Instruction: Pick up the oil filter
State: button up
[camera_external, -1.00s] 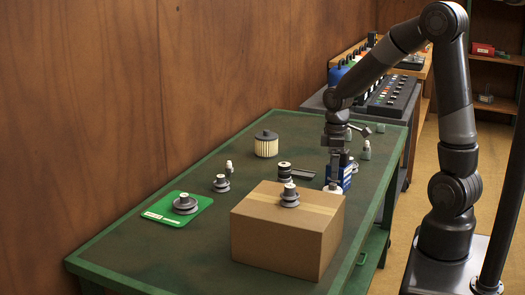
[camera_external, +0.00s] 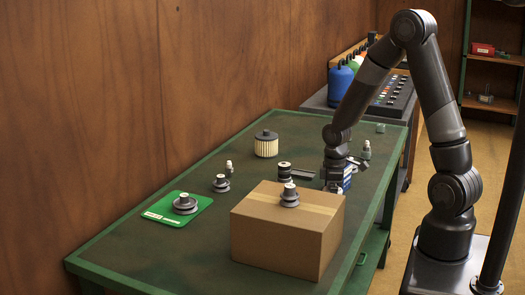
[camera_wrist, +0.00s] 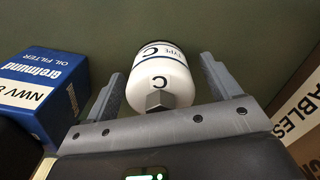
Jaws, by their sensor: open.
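The oil filter (camera_wrist: 162,72) is a white canister with a black rim, marked "TYPE C", with a grey hex nut on its near end. In the wrist view it lies between the two fingers of my gripper (camera_wrist: 162,68). The fingers are open, with a gap visible on both sides of it. In the external view my gripper (camera_external: 334,184) is low over the table behind the cardboard box, and the filter is mostly hidden there. A blue and white box labelled "OIL FILTER" (camera_wrist: 45,85) stands just left of the left finger; it also shows in the external view (camera_external: 347,178).
The cardboard box (camera_external: 275,240) stands close in front of my gripper, with a grey part on top. A cream ribbed filter (camera_external: 266,145), small grey parts (camera_external: 221,183) and a green tray (camera_external: 158,209) are farther left on the green table (camera_external: 130,270).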

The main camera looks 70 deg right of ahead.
jog(key=shift+f, duration=0.1)
jog(key=c, duration=1.2)
